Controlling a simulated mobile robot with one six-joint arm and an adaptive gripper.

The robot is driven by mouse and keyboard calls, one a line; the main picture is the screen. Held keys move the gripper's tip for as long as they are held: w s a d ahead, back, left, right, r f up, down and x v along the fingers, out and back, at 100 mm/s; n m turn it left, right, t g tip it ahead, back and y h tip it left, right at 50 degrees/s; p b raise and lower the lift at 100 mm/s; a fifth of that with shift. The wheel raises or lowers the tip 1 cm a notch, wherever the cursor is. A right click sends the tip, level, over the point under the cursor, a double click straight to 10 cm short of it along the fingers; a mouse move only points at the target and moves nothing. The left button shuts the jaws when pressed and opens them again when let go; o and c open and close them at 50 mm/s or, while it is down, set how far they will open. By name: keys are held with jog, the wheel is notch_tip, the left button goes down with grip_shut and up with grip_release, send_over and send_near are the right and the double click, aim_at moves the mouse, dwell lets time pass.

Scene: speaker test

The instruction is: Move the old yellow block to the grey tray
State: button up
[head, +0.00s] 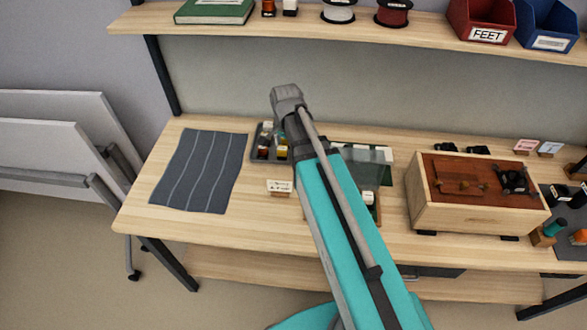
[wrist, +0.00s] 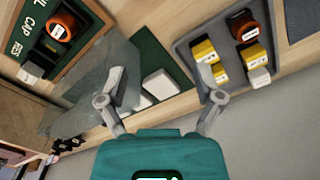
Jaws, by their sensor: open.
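I cannot tell which is the old one. An orange-and-black cylinder (wrist: 250,33) and a whitish block (wrist: 259,76) are also in the tray. In the head view the tray (head: 256,157) is left of my arm. My gripper (wrist: 162,73) is open and empty. A white block (wrist: 159,84) on a green board shows between its fingers.
In the head view, a dark striped mat (head: 200,170), a small card (head: 279,187) and a wooden box (head: 450,215) are on the table (head: 240,235). A shelf (head: 250,22) hangs above.

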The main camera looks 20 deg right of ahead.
jog(key=s+n, duration=0.9)
jog(key=n, duration=0.2)
jog(key=shift+s+a, duration=0.25)
jog(key=shift+a, duration=0.05)
dwell(1.1)
